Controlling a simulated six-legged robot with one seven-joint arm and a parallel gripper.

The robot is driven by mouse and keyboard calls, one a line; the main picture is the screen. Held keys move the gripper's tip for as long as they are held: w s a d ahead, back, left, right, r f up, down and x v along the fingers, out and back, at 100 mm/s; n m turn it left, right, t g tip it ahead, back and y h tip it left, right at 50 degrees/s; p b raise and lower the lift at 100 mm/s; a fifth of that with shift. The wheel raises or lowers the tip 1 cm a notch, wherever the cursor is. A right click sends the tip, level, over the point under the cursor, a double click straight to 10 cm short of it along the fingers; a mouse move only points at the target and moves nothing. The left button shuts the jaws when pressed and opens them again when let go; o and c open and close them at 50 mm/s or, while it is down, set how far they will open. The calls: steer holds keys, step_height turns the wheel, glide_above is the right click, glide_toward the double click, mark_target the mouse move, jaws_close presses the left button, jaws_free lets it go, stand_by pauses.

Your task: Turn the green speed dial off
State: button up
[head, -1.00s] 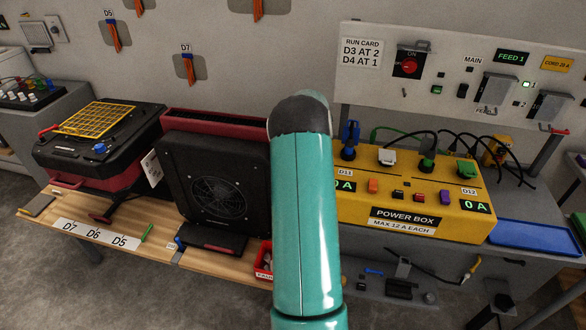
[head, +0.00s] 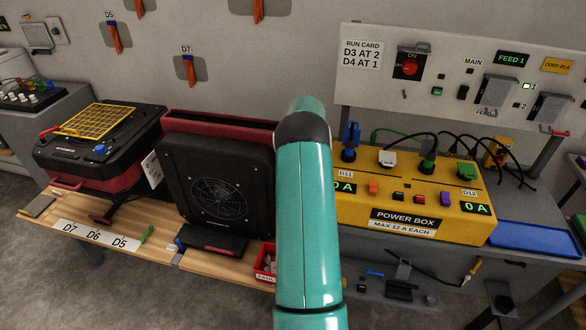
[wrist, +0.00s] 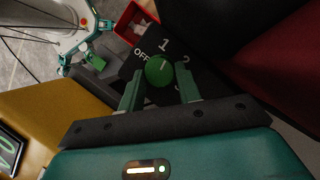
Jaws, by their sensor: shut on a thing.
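The green speed dial (wrist: 157,74) is a round knob on a dark panel (wrist: 133,65) marked OFF, 1 and 2. A short pale mark on the knob appears to point toward the 1, with OFF to its left. My gripper (wrist: 160,79) has one green finger on each side of the knob and is shut on it. In the head view my teal arm hides both the dial and my gripper.
A black fan unit (head: 217,190) stands left of my arm. A red bin (head: 265,262) sits at the bench's front edge. The yellow power box (head: 400,205), with plugged cables, stands to the right.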

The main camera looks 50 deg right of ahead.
stand_by(0.4)
steer(key=o, duration=1)
steer(key=shift+c, duration=0.2)
steer(key=v, duration=1.3)
steer(key=shift+d+r, duration=0.2)
steer(key=shift+r, duration=0.15)
